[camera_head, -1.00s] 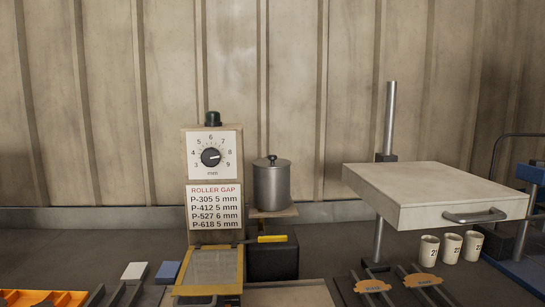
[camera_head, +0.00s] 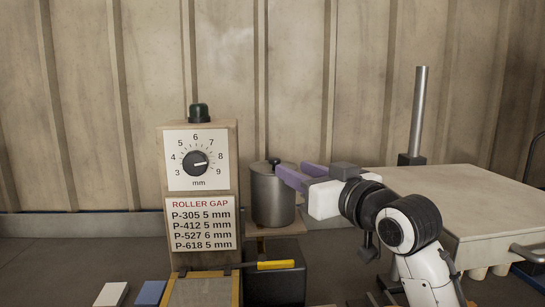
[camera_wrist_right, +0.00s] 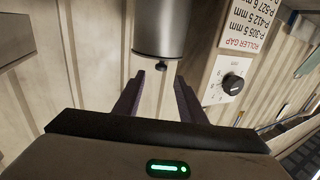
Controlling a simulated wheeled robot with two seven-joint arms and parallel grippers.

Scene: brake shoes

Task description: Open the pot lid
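A grey metal pot (camera_head: 272,200) with a lid and a dark knob (camera_head: 275,161) stands upright on a small wooden shelf (camera_head: 285,229). The lid sits on the pot. My right gripper (camera_head: 291,171) has its purple fingers level with the lid, at the pot's upper right. In the right wrist view, the pot (camera_wrist_right: 160,28) appears upside down, and its knob (camera_wrist_right: 161,66) lies in line with the gap between the spread fingers (camera_wrist_right: 159,78). The gripper is open and empty, and I cannot tell whether it touches the knob. My left gripper is not in view.
A wooden post with a dial (camera_head: 195,163) and a roller gap sign (camera_head: 201,224) stands close to the pot's left. A yellow-handled tool (camera_head: 276,265) lies below the pot. A pale box-shaped lid (camera_head: 470,195) on a pole is behind my right arm.

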